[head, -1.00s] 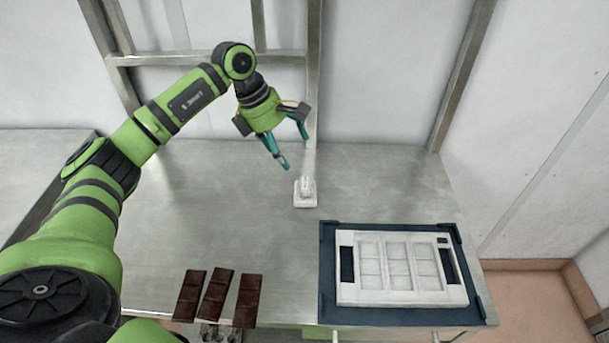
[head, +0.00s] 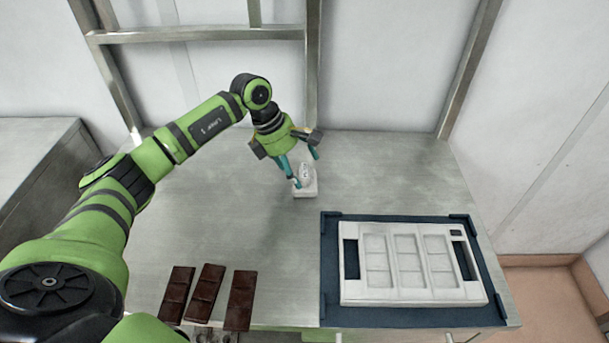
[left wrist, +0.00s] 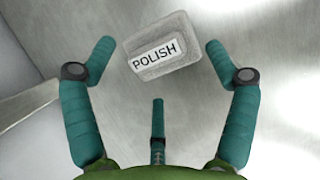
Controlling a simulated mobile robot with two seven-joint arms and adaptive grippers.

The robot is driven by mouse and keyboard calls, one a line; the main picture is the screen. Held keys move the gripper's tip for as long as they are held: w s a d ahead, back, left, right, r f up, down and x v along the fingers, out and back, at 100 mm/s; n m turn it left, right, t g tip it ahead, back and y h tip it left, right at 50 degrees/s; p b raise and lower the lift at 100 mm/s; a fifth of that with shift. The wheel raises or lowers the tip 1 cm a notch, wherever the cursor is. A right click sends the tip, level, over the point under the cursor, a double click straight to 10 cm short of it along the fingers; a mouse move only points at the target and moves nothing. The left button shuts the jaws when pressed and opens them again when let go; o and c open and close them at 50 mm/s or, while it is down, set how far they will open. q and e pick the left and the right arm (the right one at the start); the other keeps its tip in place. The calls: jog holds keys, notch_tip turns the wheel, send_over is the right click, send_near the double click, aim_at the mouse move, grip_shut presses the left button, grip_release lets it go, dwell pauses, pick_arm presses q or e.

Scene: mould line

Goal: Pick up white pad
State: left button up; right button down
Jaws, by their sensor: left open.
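The white pad (head: 307,190) sits on the steel table near its back, with a raised grip on top. In the left wrist view the pad (left wrist: 176,62) looks pale grey and bears a label reading POLISH. My left gripper (head: 306,168) is open above the pad, and its near finger hides part of the pad's left side in the head view. In the left wrist view the open fingers (left wrist: 160,65) are spread to either side of the pad, with nothing between them gripped. My right gripper is not in view.
A white mould (head: 408,294) with rectangular cavities lies on a dark blue tray (head: 400,318) at the table's right. Several dark chocolate bars (head: 206,292) lie at the front left. The middle of the steel table (head: 250,230) is clear. A metal frame stands behind.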

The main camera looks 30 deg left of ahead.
pick_arm(q)
jog(key=shift+x, duration=0.95)
jog(key=shift+d+f, duration=0.15)
jog(key=c, duration=1.2)
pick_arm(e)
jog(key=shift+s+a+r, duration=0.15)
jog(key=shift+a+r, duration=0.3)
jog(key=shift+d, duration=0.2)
